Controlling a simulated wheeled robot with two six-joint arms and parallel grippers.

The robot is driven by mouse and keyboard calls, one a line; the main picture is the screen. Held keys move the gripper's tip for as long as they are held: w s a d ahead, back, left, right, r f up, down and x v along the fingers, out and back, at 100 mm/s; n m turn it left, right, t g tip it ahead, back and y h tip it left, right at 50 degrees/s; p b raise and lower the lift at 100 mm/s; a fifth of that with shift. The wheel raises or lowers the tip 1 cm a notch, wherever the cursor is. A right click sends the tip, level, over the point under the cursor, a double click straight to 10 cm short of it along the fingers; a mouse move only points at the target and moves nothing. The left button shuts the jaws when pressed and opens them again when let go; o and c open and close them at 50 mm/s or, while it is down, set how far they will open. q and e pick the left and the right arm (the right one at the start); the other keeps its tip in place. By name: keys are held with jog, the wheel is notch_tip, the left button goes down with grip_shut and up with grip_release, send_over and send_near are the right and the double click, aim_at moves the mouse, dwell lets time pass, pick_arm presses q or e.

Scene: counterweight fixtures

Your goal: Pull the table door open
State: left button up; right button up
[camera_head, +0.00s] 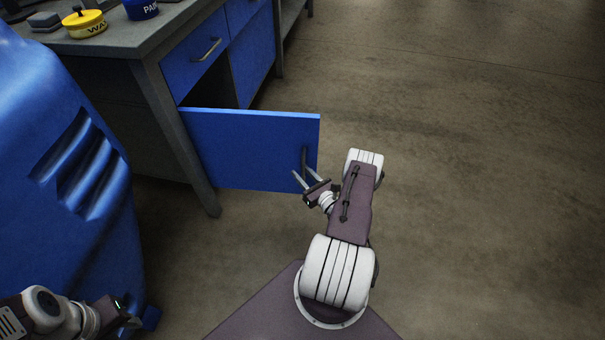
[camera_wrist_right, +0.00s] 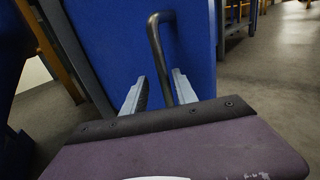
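The blue table door (camera_head: 245,150) stands swung out from the workbench, its hinged edge near the front leg. Its dark bar handle (camera_head: 304,158) is near the free edge. My right gripper (camera_head: 301,173) is at the handle with its fingers apart. In the right wrist view, the handle (camera_wrist_right: 155,45) runs down between the two spread fingers (camera_wrist_right: 160,78), with gaps beside it; contact cannot be told. My left gripper (camera_head: 130,318) is at the lower left corner, away from the door; its fingers are not clear.
The grey workbench (camera_head: 125,40) has a blue drawer (camera_head: 195,50) above the dark opening. A yellow tin (camera_head: 84,24) and a blue tin (camera_head: 141,9) stand on top. A large blue container (camera_head: 65,150) is at left. Floor (camera_head: 460,150) to the right is clear.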

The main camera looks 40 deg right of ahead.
jog(key=s+a+p, duration=0.1)
jog(key=s+p, duration=0.2)
jog(key=s, duration=0.6)
dwell(0.3)
